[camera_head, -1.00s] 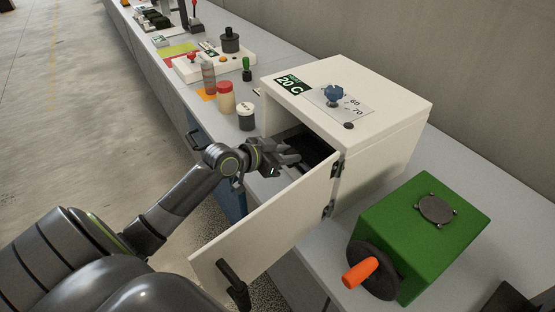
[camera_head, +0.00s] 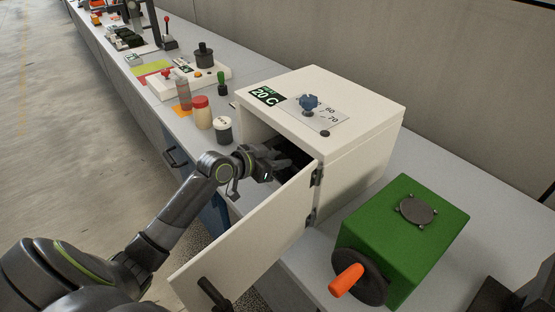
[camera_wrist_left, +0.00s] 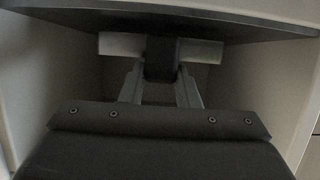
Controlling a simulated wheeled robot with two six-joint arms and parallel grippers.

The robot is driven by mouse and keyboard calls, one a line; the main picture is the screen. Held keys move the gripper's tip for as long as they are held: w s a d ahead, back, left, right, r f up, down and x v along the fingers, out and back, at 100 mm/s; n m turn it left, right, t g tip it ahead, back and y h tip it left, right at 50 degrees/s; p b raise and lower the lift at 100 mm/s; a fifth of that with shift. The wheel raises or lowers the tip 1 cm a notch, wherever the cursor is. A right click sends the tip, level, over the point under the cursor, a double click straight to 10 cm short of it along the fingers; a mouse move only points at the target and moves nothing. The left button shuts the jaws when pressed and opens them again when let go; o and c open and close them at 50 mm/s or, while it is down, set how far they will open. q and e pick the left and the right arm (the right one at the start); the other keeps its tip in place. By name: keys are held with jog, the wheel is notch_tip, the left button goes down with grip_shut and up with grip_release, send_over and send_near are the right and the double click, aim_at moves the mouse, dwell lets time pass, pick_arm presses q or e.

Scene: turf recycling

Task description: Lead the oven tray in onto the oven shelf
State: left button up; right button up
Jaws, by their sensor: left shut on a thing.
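The white oven (camera_head: 360,145) stands on the bench with its door (camera_head: 245,240) swung open. My left gripper (camera_head: 278,162) reaches into the oven's opening past the open door. In the left wrist view, its two fingers (camera_wrist_left: 160,75) are shut on a dark block, the handle at the middle of the oven tray's front. The dark oven tray (camera_wrist_left: 160,22) spans the upper part of that view, between the pale oven side walls. Its far end and its contact with the shelf are hidden. In the head view only dark parts show inside the opening. My right gripper is not in view.
A green box (camera_head: 410,235) with an orange-handled wheel stands right of the door. Bottles and a white-lidded jar (camera_head: 223,129) stand on the bench left of the oven. A blue knob (camera_head: 309,104) sits on the oven top.

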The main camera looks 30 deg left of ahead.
pick_arm(q)
jog(key=shift+f+b, duration=0.4)
jog(key=shift+f, duration=0.1)
jog(key=o, duration=1.5)
jog(key=shift+c, duration=0.2)
jog(key=p+v, duration=0.2)
jog(key=v, duration=1.5)
jog(key=shift+s, duration=0.2)
jog(key=shift+a+r, duration=0.1)
jog(key=shift+a, duration=0.1)
